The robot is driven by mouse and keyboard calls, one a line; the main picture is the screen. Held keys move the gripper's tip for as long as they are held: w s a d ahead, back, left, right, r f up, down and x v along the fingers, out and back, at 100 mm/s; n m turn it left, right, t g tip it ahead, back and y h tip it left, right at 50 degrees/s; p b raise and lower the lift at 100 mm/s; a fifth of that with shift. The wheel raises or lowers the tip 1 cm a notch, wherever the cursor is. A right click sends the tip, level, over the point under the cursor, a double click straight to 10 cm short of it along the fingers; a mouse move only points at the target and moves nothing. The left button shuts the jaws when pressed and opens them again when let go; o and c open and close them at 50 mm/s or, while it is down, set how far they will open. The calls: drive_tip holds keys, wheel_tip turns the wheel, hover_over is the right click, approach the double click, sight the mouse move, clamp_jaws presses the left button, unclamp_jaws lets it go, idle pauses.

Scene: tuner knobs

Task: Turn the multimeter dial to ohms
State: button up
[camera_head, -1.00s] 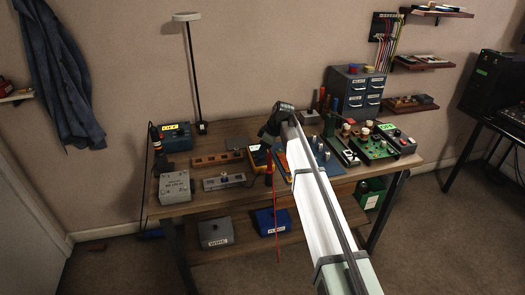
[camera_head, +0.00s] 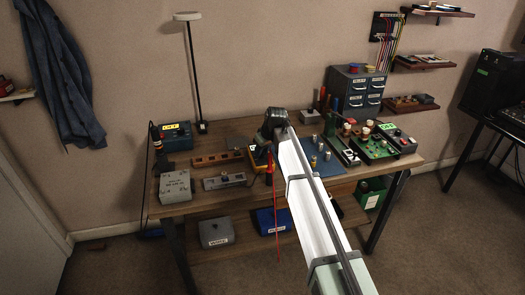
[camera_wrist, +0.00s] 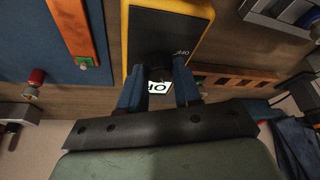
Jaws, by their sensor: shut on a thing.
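The multimeter (camera_wrist: 165,22) has a yellow case and a dark face and lies on the bench. In the head view its yellow edge (camera_head: 252,157) shows beside my wrist, which hides most of it. In the wrist view my gripper (camera_wrist: 158,76) is over the lower part of the face, one dark finger on each side. It is shut on the black dial (camera_wrist: 158,60), which is mostly in shadow between the fingers. A white label with black letters (camera_wrist: 157,88) shows between the fingers, partly covered. Small white lettering sits right of the dial. The dial's pointer cannot be made out.
A red lead (camera_head: 276,215) hangs over the bench's front edge. A wooden block with slots (camera_head: 217,159) and a grey metal bar (camera_head: 223,181) lie left of the multimeter. A blue mat (camera_head: 327,165) and circuit boards (camera_head: 372,148) lie on the right.

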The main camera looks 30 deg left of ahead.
idle(0.4)
drive_tip(key=o, duration=1)
drive_tip(key=v, duration=1.3)
drive_tip(key=shift+d+r, duration=0.15)
drive_tip(key=shift+r, duration=0.2)
drive_tip(key=shift+o, duration=0.2)
